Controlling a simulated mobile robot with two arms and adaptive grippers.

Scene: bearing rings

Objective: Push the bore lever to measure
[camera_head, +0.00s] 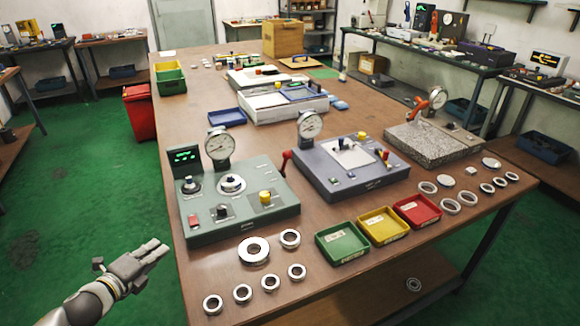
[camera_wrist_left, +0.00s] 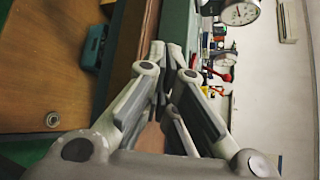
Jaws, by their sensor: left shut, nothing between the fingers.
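A grey-green gauge station (camera_head: 240,215) stands at the near left of the table. It carries a round dial (camera_head: 218,146), a black box with green digits (camera_head: 185,156) and several knobs. A lever with a red knob (camera_head: 286,156) rises at its right side; I cannot tell whether this is the bore lever. My left gripper (camera_head: 158,248) is shut and empty, left of the station and apart from it, off the table's left edge. In the left wrist view, its fingers (camera_wrist_left: 167,60) are together, and a dial (camera_wrist_left: 239,12) shows at the top. My right gripper is not in view.
A blue-grey gauge station (camera_head: 350,185) stands to the right. Several metal rings (camera_head: 254,250) lie in front, beside green (camera_head: 342,262), yellow (camera_head: 382,241) and red (camera_head: 417,220) trays. A red bin (camera_head: 141,113) stands on the floor by the table's left edge.

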